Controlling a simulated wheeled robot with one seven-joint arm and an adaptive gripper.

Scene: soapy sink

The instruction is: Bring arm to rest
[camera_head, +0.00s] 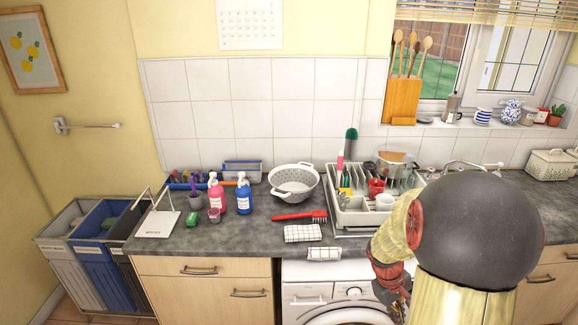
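My arm fills the lower right, with a large dark grey rounded link and cream and red parts in front of the counter. The end of the arm, with my gripper (394,298), hangs low in front of the white washing machine (305,293), below the counter edge. Its fingers are small, dark and partly cut off, so I cannot tell whether they are open or shut. I see nothing clearly held. The arm hides the sink area and part of the counter behind it.
The grey counter (250,262) carries a white colander (293,183), a red brush (300,216), a pink bottle (216,194), a blue bottle (243,196) and a dish rack (353,217) with dishes. A folded checked cloth (303,233) lies near the front edge. Bins (98,255) stand left.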

